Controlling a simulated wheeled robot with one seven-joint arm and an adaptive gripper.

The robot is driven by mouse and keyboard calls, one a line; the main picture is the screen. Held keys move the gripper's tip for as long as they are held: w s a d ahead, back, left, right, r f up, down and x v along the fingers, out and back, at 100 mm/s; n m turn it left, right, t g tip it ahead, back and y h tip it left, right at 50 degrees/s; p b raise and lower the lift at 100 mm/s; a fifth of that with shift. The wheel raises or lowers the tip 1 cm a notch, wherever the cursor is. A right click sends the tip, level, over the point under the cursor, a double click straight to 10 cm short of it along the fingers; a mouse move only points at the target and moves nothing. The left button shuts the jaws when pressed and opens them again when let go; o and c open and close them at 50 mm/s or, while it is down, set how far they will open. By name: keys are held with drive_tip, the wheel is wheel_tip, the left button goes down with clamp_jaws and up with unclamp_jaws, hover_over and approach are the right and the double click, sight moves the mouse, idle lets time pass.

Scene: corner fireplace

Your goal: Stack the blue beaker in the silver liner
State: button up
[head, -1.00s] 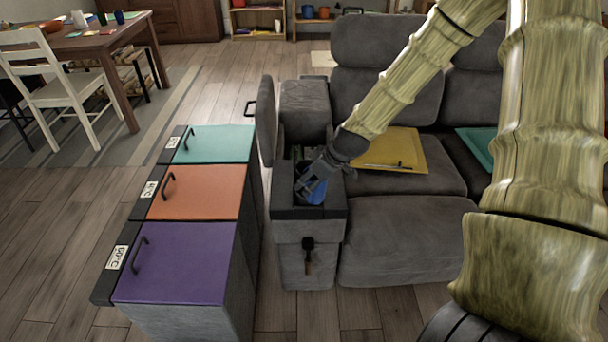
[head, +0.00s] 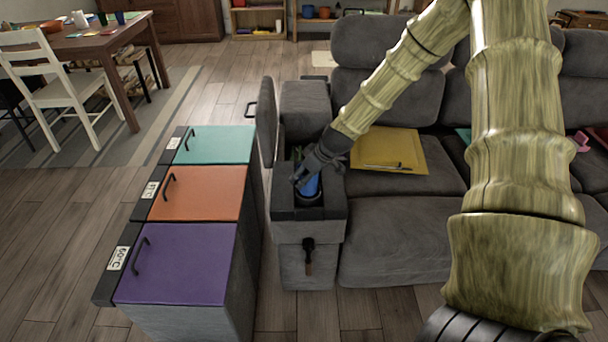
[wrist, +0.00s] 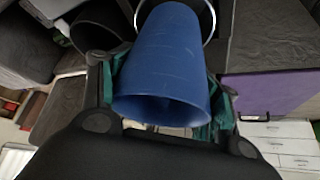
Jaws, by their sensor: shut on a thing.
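The blue beaker (head: 313,186) is in my gripper (head: 306,179), over the front of the sofa's open armrest. In the wrist view the beaker (wrist: 165,60) sits between the green-padded fingers, wide mouth towards the camera and narrow end pointing away. My gripper is shut on it. A thin silver rim, which looks like the silver liner (wrist: 212,22), curves around the beaker's far end in the wrist view. The beaker hides most of the liner, so I cannot tell how far the beaker is inside it. The liner is not clear in the head view.
The armrest (head: 308,229) has its lid (head: 266,122) raised on the left. A dark round opening (wrist: 95,32) shows beside the beaker. A yellow folder (head: 400,150) lies on the sofa seat. Bins with purple (head: 178,262), orange and teal lids stand left.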

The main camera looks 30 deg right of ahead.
drive_tip(key=shift+f+b, duration=0.4)
drive_tip(key=shift+f, duration=0.2)
drive_tip(key=o, duration=1.1)
drive_tip(key=shift+c, duration=0.2)
drive_tip(key=shift+r, duration=0.1)
